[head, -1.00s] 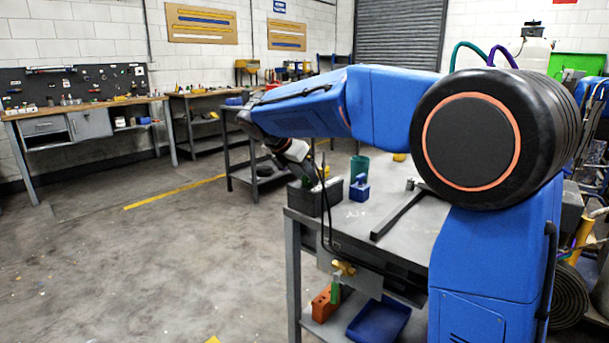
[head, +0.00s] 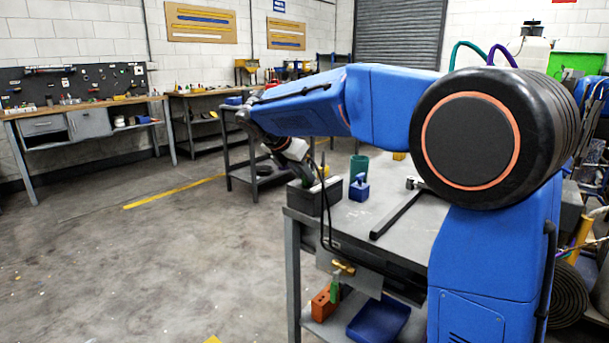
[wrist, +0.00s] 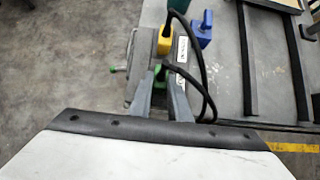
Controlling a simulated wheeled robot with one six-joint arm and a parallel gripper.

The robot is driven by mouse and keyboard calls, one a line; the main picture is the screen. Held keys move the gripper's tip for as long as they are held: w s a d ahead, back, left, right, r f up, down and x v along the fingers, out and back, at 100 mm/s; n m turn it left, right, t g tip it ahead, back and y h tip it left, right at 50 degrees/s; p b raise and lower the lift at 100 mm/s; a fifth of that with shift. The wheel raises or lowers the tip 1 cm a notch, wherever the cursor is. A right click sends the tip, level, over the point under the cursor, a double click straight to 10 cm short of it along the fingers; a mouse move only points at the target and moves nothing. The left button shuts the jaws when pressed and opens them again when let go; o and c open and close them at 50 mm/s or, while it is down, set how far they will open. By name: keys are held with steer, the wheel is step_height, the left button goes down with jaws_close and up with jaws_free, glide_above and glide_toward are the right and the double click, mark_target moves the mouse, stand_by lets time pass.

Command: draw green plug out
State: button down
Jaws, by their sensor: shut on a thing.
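In the wrist view, my gripper (wrist: 161,88) reaches down to a green plug (wrist: 160,71), its two fingers on either side of it. The gripper is shut on the plug, and a black cable runs from there. A yellow plug (wrist: 165,40) with its own dark cable stands just beyond the green one. Both are at the dark box (head: 316,198) on the near left corner of the bench in the head view. My wrist is over this box there, and the green plug is not clear. Whether the plug is still seated in a socket cannot be told.
The bench (head: 405,205) bears a blue block-like object (head: 360,188), a teal cup (head: 358,166) and a dark angled bar (head: 396,216). A brass fitting (head: 343,267) is on the bench front. Below are an orange block (head: 324,303) and a blue bin (head: 378,323). Floor at left is clear.

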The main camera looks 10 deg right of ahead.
steer(key=shift+r, duration=0.7)
steer(key=shift+r, duration=1.65)
